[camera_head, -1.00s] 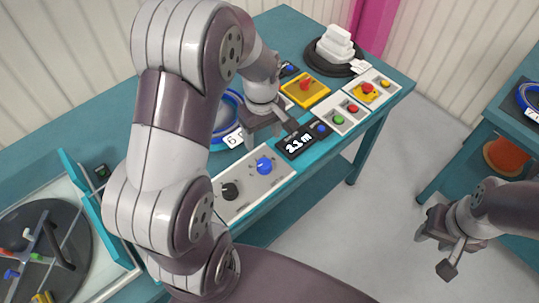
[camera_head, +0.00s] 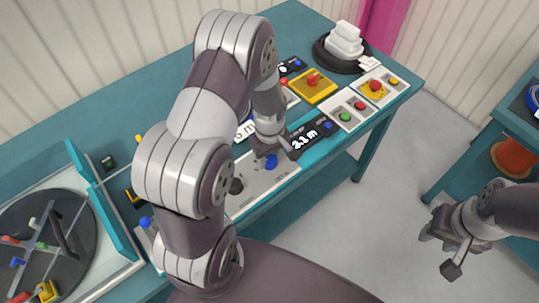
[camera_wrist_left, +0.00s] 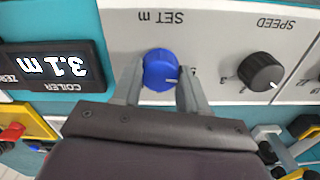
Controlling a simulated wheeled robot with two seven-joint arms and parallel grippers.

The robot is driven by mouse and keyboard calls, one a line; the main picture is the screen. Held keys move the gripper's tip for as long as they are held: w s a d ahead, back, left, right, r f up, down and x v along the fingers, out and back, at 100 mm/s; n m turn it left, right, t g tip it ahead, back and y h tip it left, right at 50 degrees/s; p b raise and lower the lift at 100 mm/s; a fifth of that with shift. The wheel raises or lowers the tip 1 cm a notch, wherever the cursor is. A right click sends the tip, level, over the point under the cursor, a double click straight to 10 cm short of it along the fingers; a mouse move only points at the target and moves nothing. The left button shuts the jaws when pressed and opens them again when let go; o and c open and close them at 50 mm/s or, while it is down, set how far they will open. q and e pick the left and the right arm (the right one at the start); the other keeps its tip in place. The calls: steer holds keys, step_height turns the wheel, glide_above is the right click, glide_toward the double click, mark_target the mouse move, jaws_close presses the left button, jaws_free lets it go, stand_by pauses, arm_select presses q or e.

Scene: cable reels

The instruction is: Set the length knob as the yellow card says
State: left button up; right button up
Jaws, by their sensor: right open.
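The blue length knob (camera_wrist_left: 161,70) sits on a light panel under upside-down "SET m" lettering in the left wrist view; its white mark points right. It also shows in the head view (camera_head: 271,161). My left gripper (camera_wrist_left: 162,88) has one finger on each side of this knob; I cannot tell if they press on it. My right gripper (camera_head: 441,254) is open and empty over the floor at right. I cannot make out a readable yellow card.
A black speed knob (camera_wrist_left: 261,72) is beside the blue knob. A yellow box with a red switch (camera_head: 312,85), a button panel (camera_head: 349,109) and a black reel with white blocks (camera_head: 343,45) stand further back. My left arm hides part of the table.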

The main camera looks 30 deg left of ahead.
arm_select(q)
steer(key=shift+c, duration=1.3)
steer(key=shift+r, duration=0.1)
steer(key=m+p, duration=0.1)
steer(key=m, duration=0.2)
steer(key=shift+m+p, duration=0.7)
steer(key=shift+m, duration=1.6)
steer(key=shift+w, duration=0.1)
steer(key=o, duration=1.1)
steer(key=shift+c, duration=0.2)
